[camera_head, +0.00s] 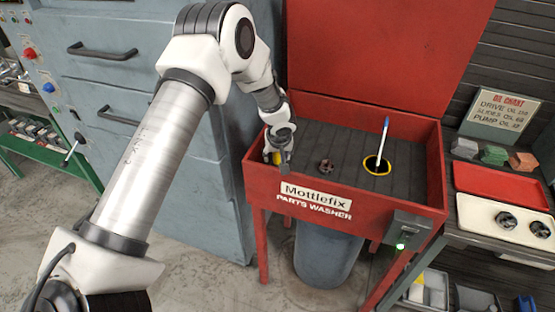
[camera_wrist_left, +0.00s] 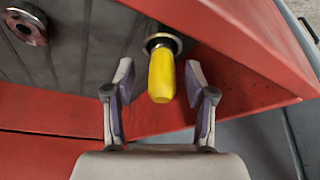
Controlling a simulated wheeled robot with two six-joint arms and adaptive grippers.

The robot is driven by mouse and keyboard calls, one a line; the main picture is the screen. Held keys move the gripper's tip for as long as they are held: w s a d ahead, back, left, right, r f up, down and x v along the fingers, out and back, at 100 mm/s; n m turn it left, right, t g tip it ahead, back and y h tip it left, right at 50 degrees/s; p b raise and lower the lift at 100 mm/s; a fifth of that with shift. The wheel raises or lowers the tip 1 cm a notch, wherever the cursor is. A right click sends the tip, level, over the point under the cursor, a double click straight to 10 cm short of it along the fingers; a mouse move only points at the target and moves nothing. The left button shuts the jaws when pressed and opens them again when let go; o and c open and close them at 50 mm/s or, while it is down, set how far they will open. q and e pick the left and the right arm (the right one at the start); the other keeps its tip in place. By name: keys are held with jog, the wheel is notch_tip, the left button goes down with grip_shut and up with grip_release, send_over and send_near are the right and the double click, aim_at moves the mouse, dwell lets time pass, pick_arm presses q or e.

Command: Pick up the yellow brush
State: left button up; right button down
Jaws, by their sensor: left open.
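The yellow brush (camera_wrist_left: 162,76) shows in the left wrist view as a yellow handle standing out of a round metal collar at the red washer's corner; its lower part is hidden. In the head view, a bit of its yellow (camera_head: 276,158) shows beside my gripper at the basin's front left corner. My left gripper (camera_wrist_left: 159,88) is open, with one finger on each side of the handle and gaps visible on both sides. In the head view the left gripper (camera_head: 279,154) is small and partly hides the brush. My right gripper is not in view.
The red parts washer (camera_head: 262,183) has raised walls around a grey grooved basin and an upright lid (camera_head: 385,50) behind. Grey cabinets (camera_head: 165,150) stand left.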

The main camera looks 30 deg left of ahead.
pick_arm(q)
jog(key=shift+s+r, duration=0.2)
jog(key=shift+c, duration=0.4)
jog(key=shift+d, duration=0.1)
grip_shut()
jog(key=shift+r, duration=0.1)
